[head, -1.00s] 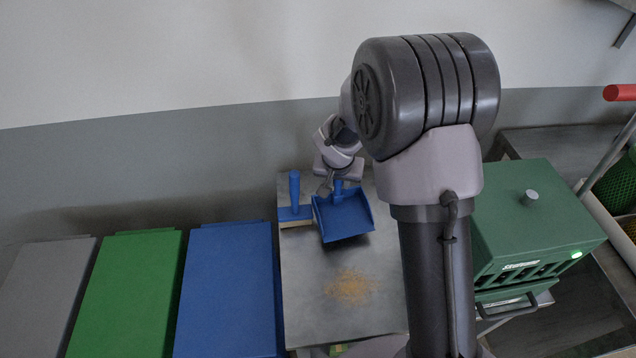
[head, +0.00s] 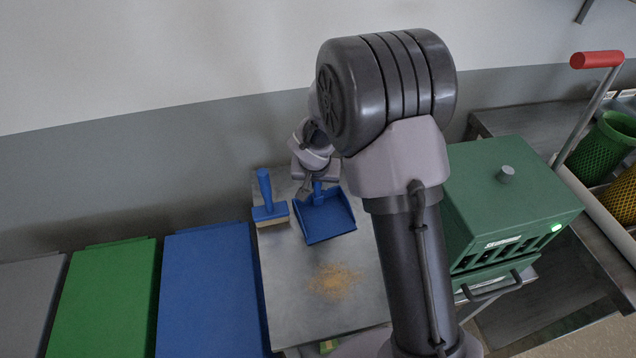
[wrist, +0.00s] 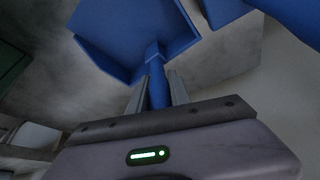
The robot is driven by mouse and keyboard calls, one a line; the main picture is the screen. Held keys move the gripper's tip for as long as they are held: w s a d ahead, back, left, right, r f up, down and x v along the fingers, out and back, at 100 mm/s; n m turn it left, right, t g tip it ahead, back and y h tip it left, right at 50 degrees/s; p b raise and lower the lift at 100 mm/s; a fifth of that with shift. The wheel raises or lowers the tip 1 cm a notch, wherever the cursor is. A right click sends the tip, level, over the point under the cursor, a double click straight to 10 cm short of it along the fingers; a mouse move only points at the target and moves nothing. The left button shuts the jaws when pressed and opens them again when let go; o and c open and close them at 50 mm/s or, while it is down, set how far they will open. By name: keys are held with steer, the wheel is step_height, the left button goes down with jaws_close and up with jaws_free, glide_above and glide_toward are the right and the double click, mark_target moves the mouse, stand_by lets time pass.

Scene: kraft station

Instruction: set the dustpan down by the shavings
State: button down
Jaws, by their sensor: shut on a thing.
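The blue dustpan (head: 326,217) is over the far part of the steel table in the head view, with its open side toward the shavings. My gripper (head: 317,184) is shut on its handle, which shows between the two fingers in the wrist view (wrist: 158,90). I cannot tell whether the pan touches the table. The tan shavings (head: 335,281) lie in a loose patch on the table, nearer than the pan and apart from it.
A blue brush (head: 270,211) with pale bristles stands just left of the dustpan. Blue (head: 207,290) and green (head: 103,295) lids lie left of the table. A green machine (head: 510,205) stands at the right. The steel table (head: 290,320) is bare around the shavings.

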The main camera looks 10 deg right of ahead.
steer(key=c, duration=1.1)
jaws_free()
steer(key=p+v, duration=0.6)
steer(key=v, duration=1.1)
steer(key=s+d+r+y+b, duration=0.1)
steer(key=s+d+r+b, duration=0.1)
steer(key=s+r, duration=0.8)
steer(key=s+a, duration=0.1)
steer(key=s, duration=0.3)
steer(key=s+a+t+y, duration=0.1)
steer(key=s, duration=0.4)
steer(key=s+a+r+y+b, duration=0.1)
steer(key=s, duration=0.4)
steer(key=shift+s+a+r+m+t, duration=0.1)
steer(key=shift+s+r+m+t, duration=0.05)
steer(key=shift+m+t, duration=0.15)
